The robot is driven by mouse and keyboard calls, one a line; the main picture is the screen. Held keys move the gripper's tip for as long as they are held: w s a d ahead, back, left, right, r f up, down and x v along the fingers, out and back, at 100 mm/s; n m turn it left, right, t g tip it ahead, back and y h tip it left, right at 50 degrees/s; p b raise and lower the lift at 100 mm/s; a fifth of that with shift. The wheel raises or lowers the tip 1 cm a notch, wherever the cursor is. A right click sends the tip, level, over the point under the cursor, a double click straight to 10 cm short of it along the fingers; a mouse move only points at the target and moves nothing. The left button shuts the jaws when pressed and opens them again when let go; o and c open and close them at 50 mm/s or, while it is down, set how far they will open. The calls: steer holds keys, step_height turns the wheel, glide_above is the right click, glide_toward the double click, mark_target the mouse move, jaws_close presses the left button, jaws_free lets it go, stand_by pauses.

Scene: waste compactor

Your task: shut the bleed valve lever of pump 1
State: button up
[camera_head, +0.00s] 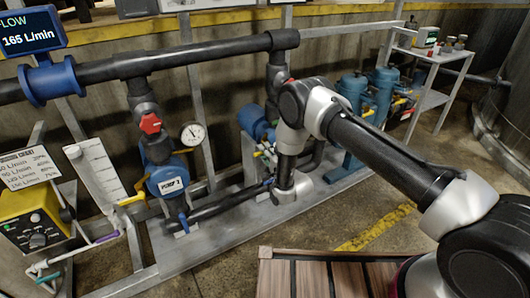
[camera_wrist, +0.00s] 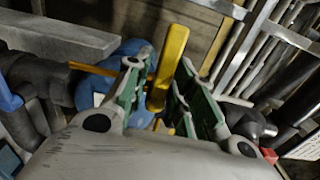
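In the wrist view a yellow lever (camera_wrist: 168,66) stands between the two green-padded fingers of my gripper (camera_wrist: 163,75). The fingers are spread apart, with a visible gap on the lever's right side. Whether the left finger touches it is unclear. A blue rounded pump body (camera_wrist: 122,55) is behind the left finger. In the head view my arm reaches down to a blue pump (camera_head: 252,121), whose label is not visible. The gripper and lever there are mostly hidden behind my wrist.
A blue pump labelled "PUMP 2" (camera_head: 170,180) with a red-handled valve (camera_head: 150,124) and a gauge (camera_head: 193,133) stands left of my arm. A black pipe (camera_head: 200,52) runs above. More blue units (camera_head: 352,92) stand behind. A slatted wooden platform (camera_head: 330,277) is in front.

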steer(key=shift+o, duration=0.3)
steer(key=v, duration=1.2)
